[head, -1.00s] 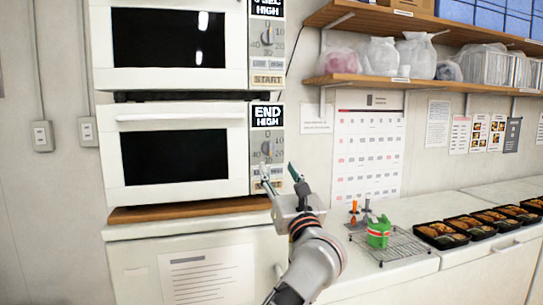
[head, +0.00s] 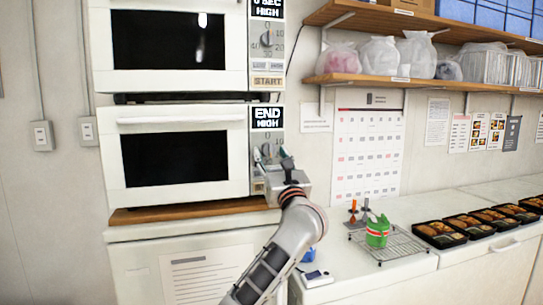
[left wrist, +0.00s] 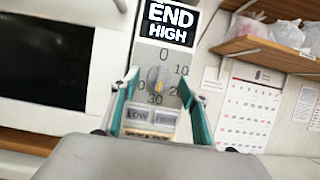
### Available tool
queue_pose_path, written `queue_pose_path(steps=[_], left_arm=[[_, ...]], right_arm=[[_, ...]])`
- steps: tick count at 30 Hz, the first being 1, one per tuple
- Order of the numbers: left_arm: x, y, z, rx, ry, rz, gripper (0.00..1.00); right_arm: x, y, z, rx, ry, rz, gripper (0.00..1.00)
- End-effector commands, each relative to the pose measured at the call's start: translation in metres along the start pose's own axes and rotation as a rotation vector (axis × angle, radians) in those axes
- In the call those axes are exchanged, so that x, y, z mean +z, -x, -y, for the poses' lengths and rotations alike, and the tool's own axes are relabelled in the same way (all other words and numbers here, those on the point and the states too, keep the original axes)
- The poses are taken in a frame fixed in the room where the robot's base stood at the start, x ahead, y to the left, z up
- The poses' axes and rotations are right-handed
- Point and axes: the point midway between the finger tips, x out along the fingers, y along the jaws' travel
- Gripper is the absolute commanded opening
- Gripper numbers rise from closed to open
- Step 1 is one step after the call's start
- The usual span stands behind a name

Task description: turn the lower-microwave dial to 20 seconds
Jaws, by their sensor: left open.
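The lower microwave (head: 180,115) is white with a dark door window. Its display (head: 268,117) reads END HIGH, and the same display shows large in the left wrist view (left wrist: 169,22). Below it, the lower-microwave dial (left wrist: 157,77) is a grey knob with an orange mark, ringed by 0, 10, 20 and 30. I cannot tell exactly where the dial points. My left gripper (head: 269,156) is open in front of the panel. In the left wrist view its green-edged fingers (left wrist: 160,80) stand either side of the dial; contact is unclear. My right gripper is out of view.
An upper microwave (head: 170,80) stands directly above. LOW and a second button (left wrist: 166,125) lie just below the dial. A wire rack (head: 390,246) with a green item, several bento trays (head: 440,235) and a phone-like device (head: 316,278) are on the counter.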

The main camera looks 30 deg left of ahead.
Motion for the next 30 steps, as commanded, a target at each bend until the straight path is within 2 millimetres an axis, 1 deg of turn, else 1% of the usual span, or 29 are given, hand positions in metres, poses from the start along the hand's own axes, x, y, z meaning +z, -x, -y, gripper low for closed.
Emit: queue_pose_path(steps=[1, 2, 3, 5, 6, 14, 19, 23, 30], left_arm=[[0.0, 0.0, 0.0, 0.0, 0.0, 0.0, 0.42], [0.0, 0.0, 0.0, 0.0, 0.0, 0.0, 0.34], [0.0, 0.0, 0.0, 0.0, 0.0, 0.0, 0.24], [0.0, 0.0, 0.0, 0.0, 0.0, 0.0, 0.08], [0.0, 0.0, 0.0, 0.0, 0.0, 0.0, 0.06], [-0.001, 0.001, 0.0, 0.005, 0.013, 0.0, 0.06], [-0.002, 0.002, 0.001, 0.026, 0.065, 0.0, 0.06], [-0.004, 0.002, 0.003, 0.057, 0.138, -0.001, 0.06], [-0.007, 0.003, 0.006, 0.135, 0.329, -0.003, 0.06]], right_arm=[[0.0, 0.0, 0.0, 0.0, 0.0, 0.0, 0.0], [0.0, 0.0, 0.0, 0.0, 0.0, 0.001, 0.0], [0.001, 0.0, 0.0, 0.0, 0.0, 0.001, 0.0], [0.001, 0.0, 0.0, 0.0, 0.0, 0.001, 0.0], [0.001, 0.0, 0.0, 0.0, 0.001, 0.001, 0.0], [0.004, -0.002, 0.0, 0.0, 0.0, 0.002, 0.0], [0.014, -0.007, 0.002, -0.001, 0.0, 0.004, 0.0], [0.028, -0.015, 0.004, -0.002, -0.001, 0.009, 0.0], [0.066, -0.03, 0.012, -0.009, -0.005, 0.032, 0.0]])
